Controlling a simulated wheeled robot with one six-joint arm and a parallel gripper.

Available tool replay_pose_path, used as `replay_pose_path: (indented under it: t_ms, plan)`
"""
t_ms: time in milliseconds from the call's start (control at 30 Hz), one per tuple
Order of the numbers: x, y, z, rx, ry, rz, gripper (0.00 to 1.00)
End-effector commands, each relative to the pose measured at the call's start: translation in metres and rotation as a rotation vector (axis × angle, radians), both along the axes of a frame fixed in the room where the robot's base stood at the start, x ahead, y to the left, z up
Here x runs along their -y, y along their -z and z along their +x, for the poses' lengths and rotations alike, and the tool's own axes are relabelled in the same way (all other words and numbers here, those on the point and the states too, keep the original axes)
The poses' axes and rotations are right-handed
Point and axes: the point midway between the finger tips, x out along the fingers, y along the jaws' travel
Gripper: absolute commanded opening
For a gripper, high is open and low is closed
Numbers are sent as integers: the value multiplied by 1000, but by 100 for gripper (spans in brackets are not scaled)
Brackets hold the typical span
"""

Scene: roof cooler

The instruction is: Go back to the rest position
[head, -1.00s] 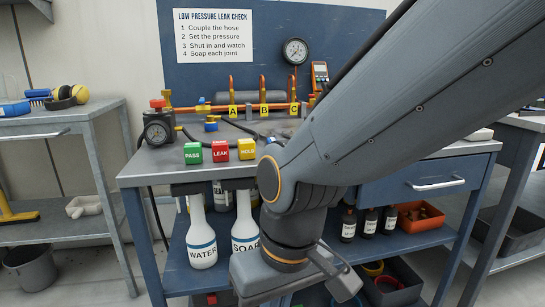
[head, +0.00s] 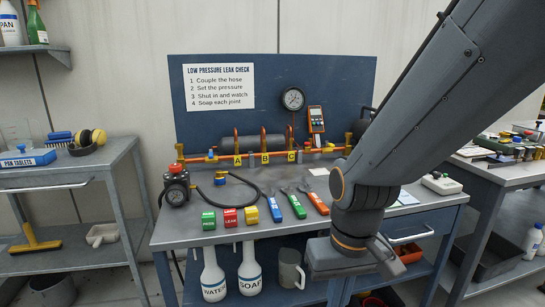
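My arm reaches in from the upper right of the head view and ends in my gripper (head: 352,262), which hangs in front of the blue workbench (head: 180,238) at its right part. The fingers are not clearly seen, so I cannot tell whether they are open or shut. No held object shows. On the bench stand the green PASS block (head: 208,220), the red LEAK block (head: 230,217) and the yellow HOLD block (head: 251,215). Blue, green and orange tools (head: 297,205) lie to their right. Pipework with A, B, C tags (head: 237,161) runs along the back.
WATER (head: 213,278) and SOAP (head: 249,272) bottles and a grey jug (head: 291,270) stand on the lower shelf. A grey side table (head: 70,180) is at the left, another bench (head: 510,172) at the right.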

Motion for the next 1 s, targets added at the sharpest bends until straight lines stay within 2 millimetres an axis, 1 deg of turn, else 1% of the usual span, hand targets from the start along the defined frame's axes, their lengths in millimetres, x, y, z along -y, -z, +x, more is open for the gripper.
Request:
replay_pose_path:
  t_ms: [33, 300, 400, 500, 633, 1000]
  plan:
    - [9, -18, -4, -3, 22, -4, 0]
    - [50, -65, -13, -17, 118, -26, 0]
    - [62, -78, -16, -19, 146, -31, 0]
    - [71, -86, -19, -22, 166, -35, 0]
    - [77, -90, -21, -24, 178, -38, 0]
    - [77, -89, -20, -24, 179, -38, 0]
